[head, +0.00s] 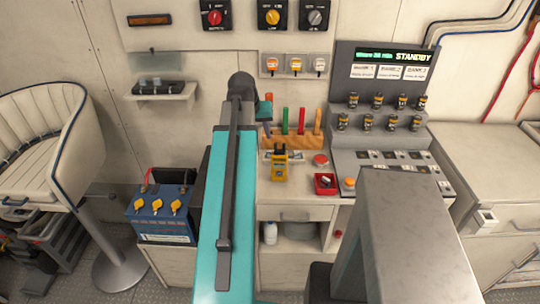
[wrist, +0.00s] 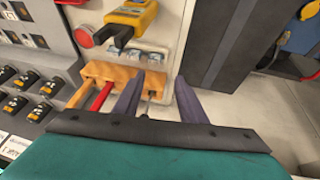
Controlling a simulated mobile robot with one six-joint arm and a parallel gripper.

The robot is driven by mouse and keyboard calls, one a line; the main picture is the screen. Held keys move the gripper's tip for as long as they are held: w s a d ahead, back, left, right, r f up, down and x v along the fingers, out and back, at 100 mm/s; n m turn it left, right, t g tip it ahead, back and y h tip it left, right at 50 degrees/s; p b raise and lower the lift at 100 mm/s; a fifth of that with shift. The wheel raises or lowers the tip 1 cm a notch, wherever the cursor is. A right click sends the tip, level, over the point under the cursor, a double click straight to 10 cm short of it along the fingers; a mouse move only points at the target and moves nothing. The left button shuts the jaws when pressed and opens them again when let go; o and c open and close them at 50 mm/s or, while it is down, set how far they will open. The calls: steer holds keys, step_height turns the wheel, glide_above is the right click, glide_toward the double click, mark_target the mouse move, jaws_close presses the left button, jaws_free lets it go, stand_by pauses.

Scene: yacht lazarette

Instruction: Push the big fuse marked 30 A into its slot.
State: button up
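Several black fuses with yellow labels stand in two rows on the grey console (head: 384,60) at the right in the head view. Fuses (wrist: 14,104) also show at the left of the wrist view. The 30 A marking cannot be read on any of them. A lower sloping panel (head: 395,160) carries several small labelled fittings; I cannot tell which is the fuse's slot. In the head view my arm mostly hides the gripper.
The wooden rack (head: 300,141) holds upright coloured handles. A yellow meter (head: 280,168), a red tray (head: 325,184) and a red button (head: 320,160) are on the counter. A blue battery (head: 160,225) stands left; a chair (head: 45,135) is farther left.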

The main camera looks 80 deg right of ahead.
steer(key=shift+s+d+r, duration=0.1)
steer(key=shift+s+r, duration=0.25)
steer(key=shift+s, duration=0.25)
steer(key=shift+f, duration=0.15)
steer(key=p+x, duration=0.1)
steer(key=x, duration=0.7)
steer(key=shift+p, duration=0.4)
steer(key=shift+d+f, duration=0.15)
steer(key=shift+s+f, duration=0.1)
steer(key=shift+f, duration=0.05)
steer(key=shift+p+x, duration=1.15)
steer(key=shift+x, duration=1.3)
steer(key=c, duration=0.8)
